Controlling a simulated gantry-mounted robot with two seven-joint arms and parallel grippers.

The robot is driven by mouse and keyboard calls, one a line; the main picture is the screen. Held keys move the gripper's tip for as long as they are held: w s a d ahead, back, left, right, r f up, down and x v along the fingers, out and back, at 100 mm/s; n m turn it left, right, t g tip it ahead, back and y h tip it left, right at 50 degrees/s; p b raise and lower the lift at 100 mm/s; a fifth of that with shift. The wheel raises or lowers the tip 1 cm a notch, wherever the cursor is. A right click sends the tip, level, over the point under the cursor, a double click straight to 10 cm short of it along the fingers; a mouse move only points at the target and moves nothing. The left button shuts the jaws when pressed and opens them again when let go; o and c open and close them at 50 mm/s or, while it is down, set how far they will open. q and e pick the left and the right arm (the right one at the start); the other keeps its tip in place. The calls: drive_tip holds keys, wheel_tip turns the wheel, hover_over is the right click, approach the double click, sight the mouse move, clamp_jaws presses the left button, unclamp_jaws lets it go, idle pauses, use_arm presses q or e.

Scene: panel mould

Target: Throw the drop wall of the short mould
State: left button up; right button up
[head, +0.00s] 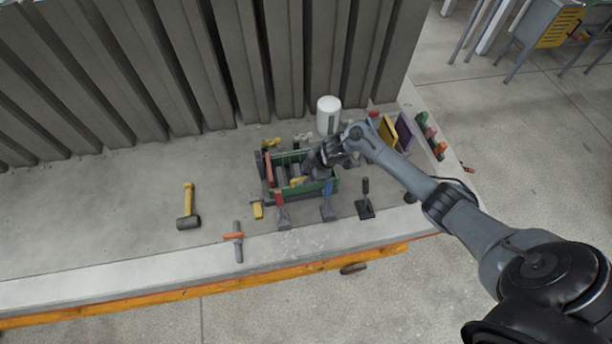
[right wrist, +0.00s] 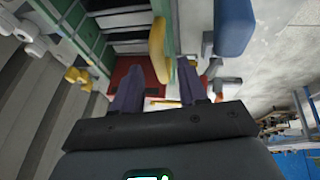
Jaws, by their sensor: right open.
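A green-framed mould (head: 335,186) with grey dividers inside stands on the concrete ledge, mid-picture in the head view. A red panel (head: 268,168) stands at its left end. A yellow part (head: 298,181) shows inside it, near its front. My right gripper (head: 318,165) reaches in over the mould's right half and hides part of it. In the right wrist view, my right gripper's dark fingers (right wrist: 162,88) are apart, with nothing clearly held. Beyond them are a yellow part (right wrist: 157,48), a red surface (right wrist: 122,78) and the green frame (right wrist: 188,30). My left gripper is not in view.
Red (head: 281,205), blue (head: 327,195) and black (head: 365,192) handled levers stand along the mould's front. A white cylinder (head: 328,112) and yellow (head: 388,131) and purple (head: 404,131) plates are behind.

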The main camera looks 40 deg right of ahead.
drive_tip(key=shift+w+a+f, duration=0.1)
drive_tip(key=shift+w+f, duration=0.1)
drive_tip(key=shift+f, duration=0.3)
clamp_jaws()
